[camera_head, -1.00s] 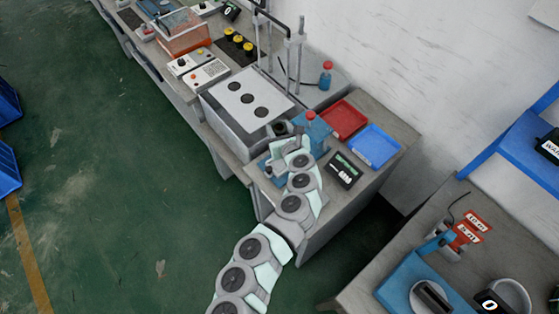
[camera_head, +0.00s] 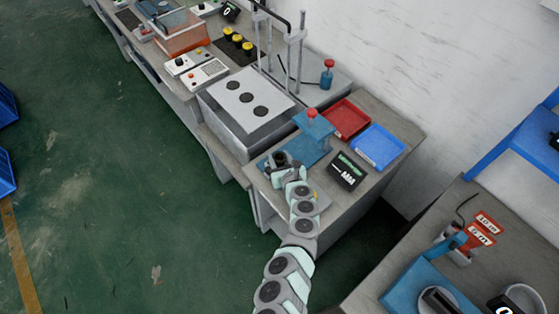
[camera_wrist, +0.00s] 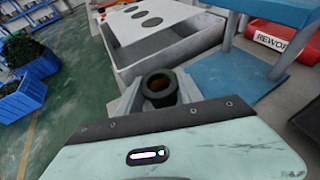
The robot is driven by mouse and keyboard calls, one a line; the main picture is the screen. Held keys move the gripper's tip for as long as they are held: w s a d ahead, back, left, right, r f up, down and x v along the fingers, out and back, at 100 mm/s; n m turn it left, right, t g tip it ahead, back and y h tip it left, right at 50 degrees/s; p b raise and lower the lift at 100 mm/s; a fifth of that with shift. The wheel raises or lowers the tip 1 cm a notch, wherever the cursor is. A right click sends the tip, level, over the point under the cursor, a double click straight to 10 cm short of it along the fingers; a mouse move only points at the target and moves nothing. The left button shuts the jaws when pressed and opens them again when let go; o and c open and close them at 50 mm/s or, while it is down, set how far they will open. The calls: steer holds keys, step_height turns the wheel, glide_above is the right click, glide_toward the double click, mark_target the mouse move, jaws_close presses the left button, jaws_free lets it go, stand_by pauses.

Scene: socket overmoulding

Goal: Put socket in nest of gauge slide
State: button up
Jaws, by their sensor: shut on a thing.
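A dark, hollow, round socket (camera_wrist: 160,88) stands between the grey fingers of my gripper (camera_wrist: 161,98) in the wrist view, its open end facing up. My gripper is shut on it. In the head view the socket (camera_head: 280,158) is a small dark shape at my gripper (camera_head: 283,166), by the left front of the blue gauge (camera_head: 313,127). The gauge has a red knob on top and a flat blue base (camera_head: 310,152). This base also shows right of the socket in the wrist view (camera_wrist: 235,72), apart from it. I cannot make out the slide's nest.
A display marked MM (camera_head: 347,170) stands right of the gauge. Behind are a red tray (camera_head: 346,133) and a blue tray (camera_head: 398,162). A large grey box with a white, three-holed top (camera_head: 226,92) stands to the left. The bench's front edge is close to my gripper.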

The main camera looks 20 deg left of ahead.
steer(key=shift+f, duration=0.25)
steer(key=o, duration=1.4)
steer(key=shift+r, duration=0.1)
steer(key=shift+s+d+r+p, duration=0.1)
steer(key=shift+d+r+p, duration=0.15)
steer(key=shift+r+p, duration=0.3)
steer(key=shift+p+v, duration=0.55)
steer(key=shift+v, duration=0.5)
steer(key=v, duration=0.9)
steer(key=shift+s+f, duration=0.2)
steer(key=shift+f, duration=0.05)
